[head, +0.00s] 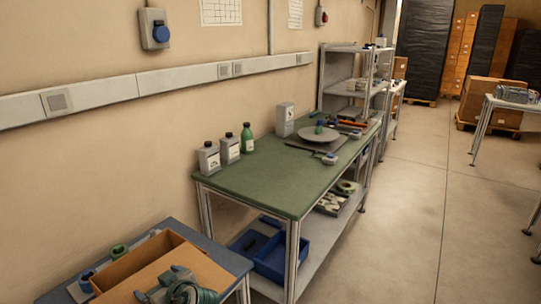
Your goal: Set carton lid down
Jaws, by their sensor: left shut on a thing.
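An open brown carton (140,262) stands on the near table at the bottom left, its inside partly visible. A flat brown panel, which looks like the carton lid (205,268), lies at or over its near right side. Whether it touches the carton I cannot tell. My left gripper (168,284) is at the bottom edge, grey and partly cut off, shut on what appears to be the lid. Its fingertips are hard to make out. My right gripper is not in view.
Green and blue tape reels (118,251) sit left of the carton on the near table (196,237). A green-topped workbench (265,185) with bottles (209,158) and a round grey plate (319,133) stands beyond.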

